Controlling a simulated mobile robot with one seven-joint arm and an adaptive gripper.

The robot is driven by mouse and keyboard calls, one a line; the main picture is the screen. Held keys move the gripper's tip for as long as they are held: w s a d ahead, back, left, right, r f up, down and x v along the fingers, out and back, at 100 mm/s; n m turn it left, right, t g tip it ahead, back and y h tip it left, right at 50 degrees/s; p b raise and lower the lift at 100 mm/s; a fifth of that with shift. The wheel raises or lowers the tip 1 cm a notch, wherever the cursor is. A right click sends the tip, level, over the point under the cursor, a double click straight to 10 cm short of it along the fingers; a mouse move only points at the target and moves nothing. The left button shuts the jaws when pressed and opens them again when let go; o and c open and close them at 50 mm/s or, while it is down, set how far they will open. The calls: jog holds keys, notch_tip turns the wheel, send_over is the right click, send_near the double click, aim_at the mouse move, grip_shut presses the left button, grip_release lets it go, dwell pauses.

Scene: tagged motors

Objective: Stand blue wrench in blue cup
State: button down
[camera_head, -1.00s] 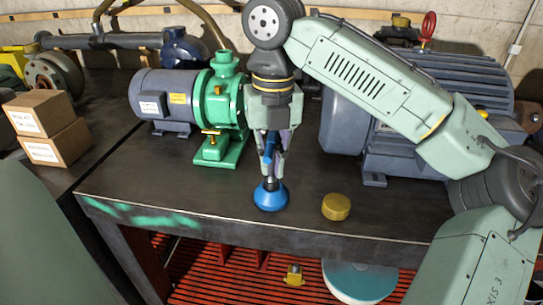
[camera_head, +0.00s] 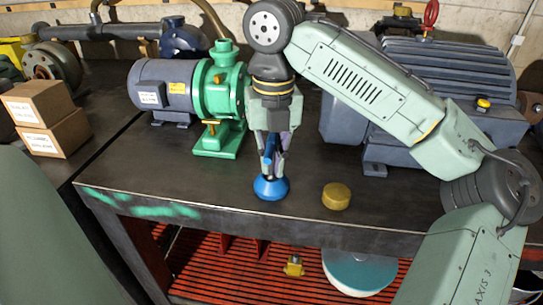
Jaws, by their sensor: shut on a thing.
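My gripper (camera_head: 271,176) points straight down over the table's front part, shut on the blue wrench (camera_head: 268,152). The wrench is upright between the fingers, and only part of its blue shaft shows. The blue cup (camera_head: 271,190) stands on the dark table (camera_head: 230,187) directly below. The fingertips are right at the cup's top and overlap it in this view. I cannot tell whether they touch it. The wrench's lower end is hidden by the fingers and cup, so how deep it sits in the cup cannot be seen.
A yellow round puck (camera_head: 336,196) lies right of the cup. A green pump with a grey motor (camera_head: 217,105) stands behind left, and a large blue-grey motor (camera_head: 440,95) behind right. Cardboard boxes (camera_head: 45,115) sit at far left. The table's front edge is close to the cup.

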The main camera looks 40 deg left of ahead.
aim_at(271, 137)
jog(key=c, duration=1.7)
grip_release()
jog(key=shift+o, duration=0.2)
jog(key=shift+r, duration=0.1)
notch_tip(271, 137, up, 6)
jog(key=p, duration=0.7)
notch_tip(271, 137, up, 12)
